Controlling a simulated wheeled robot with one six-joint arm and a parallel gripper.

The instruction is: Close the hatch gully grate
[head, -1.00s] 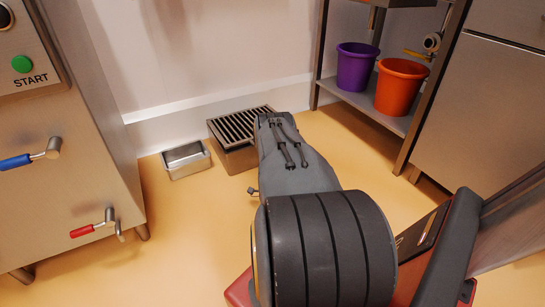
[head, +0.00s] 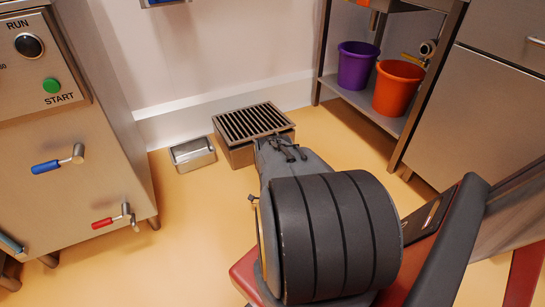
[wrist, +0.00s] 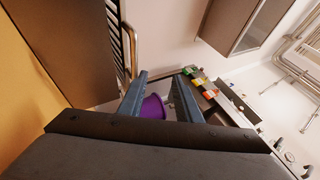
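The gully grate (head: 253,121) is a dark barred panel on top of a low steel box (head: 240,156) at the foot of the back wall. It looks flat on the box; I cannot tell whether its edge is slightly raised. In the wrist view, the bars (wrist: 116,28) and a brass-coloured bar like a handle (wrist: 129,42) show at upper left. My gripper (wrist: 160,82) is open with nothing between its fingers, to the right of and apart from that bar.
A small steel tray (head: 193,153) sits on the floor left of the box. A steel cabinet with blue (head: 58,162) and red (head: 114,219) handles stands at left. A purple bucket (head: 357,66) and an orange bucket (head: 397,88) stand on a low shelf at right.

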